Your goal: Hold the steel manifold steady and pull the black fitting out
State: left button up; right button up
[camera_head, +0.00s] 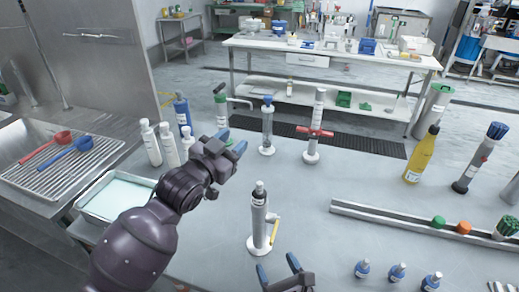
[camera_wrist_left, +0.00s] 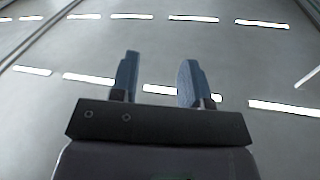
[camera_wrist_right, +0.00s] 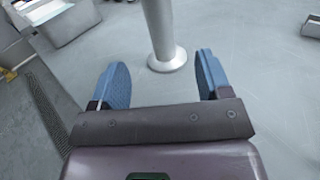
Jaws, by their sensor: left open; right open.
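The steel manifold (camera_head: 258,228) is an upright silver cylinder on a round base, with a yellow lever on its right side. The black fitting (camera_head: 259,190) sits in its top. My left gripper (camera_head: 232,143) is open and empty, above and behind the manifold to its left. In the left wrist view its fingers (camera_wrist_left: 158,80) are apart with only ceiling lights beyond. My right gripper (camera_head: 279,272) is open and empty, low in front of the manifold. In the right wrist view a steel post and base (camera_wrist_right: 167,58), apparently the manifold, stand beyond the open fingers (camera_wrist_right: 160,80); the top is out of frame.
Behind stand a blue-topped cylinder (camera_head: 267,125) and a post with a red crossbar (camera_head: 315,130). White bottles (camera_head: 150,143) stand left, beside a tray (camera_head: 115,197). Right are a rail (camera_head: 400,222), a yellow bottle (camera_head: 422,155) and small blue-capped bottles (camera_head: 397,272). The counter around the manifold is clear.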

aim_at(262, 237)
pick_arm(q)
jog(key=d+r+m+g+h, duration=0.1)
jog(key=d+r+m+g, duration=0.75)
jog(key=d+r, duration=0.65)
jog(key=s+a+f+g+y, duration=0.2)
jog(key=a+f+y, duration=0.1)
jog(key=s+a+f+m+g+y, duration=0.1)
jog(key=s+a+f+g+y, duration=0.1)
jog(key=s+f+g+y, duration=0.1)
jog(key=s+a+f+m+g+y, duration=0.1)
jog(key=s+a+f+g+y, duration=0.1)
jog(key=a+f+y, duration=0.1)
jog(key=shift+s+a+f+g+y, duration=0.2)
jog(key=shift+f+y, duration=0.2)
jog(key=shift+f, duration=0.15)
jog(key=shift+s+a+f+g+y, duration=0.1)
jog(key=shift+s+f+y, duration=0.05)
jog(key=shift+f+y, duration=0.35)
pick_arm(e)
jog(key=x, duration=1)
jog(key=shift+w+a, duration=0.15)
jog(key=shift+w, duration=0.2)
